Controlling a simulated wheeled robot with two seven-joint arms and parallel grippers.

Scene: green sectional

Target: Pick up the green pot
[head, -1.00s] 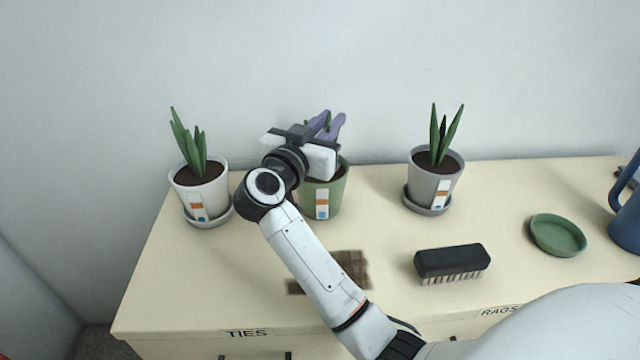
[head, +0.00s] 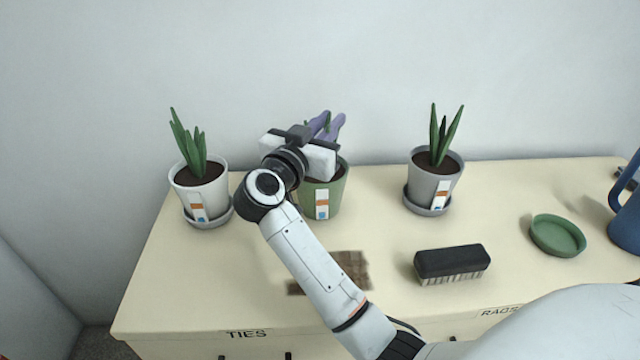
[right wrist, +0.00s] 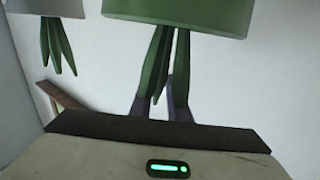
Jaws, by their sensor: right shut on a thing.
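The green pot (head: 335,195) stands upright on the cream cabinet top in the head view, with a striped label on its front and a plant with green and purple parts. My right gripper (head: 315,160) is at its rim, above and in front of it, and covers the upper left of the pot. The right wrist view shows the green pot (right wrist: 180,14) upside down at the top, with leaves hanging towards the gripper body. My left gripper is not in view.
A white potted plant (head: 199,190) stands left, a grey one (head: 435,180) right, both on saucers. A black brush (head: 450,262), an empty green saucer (head: 558,236) and a blue mug (head: 628,220) are further right. A brown patterned piece (head: 350,268) lies partly under my forearm.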

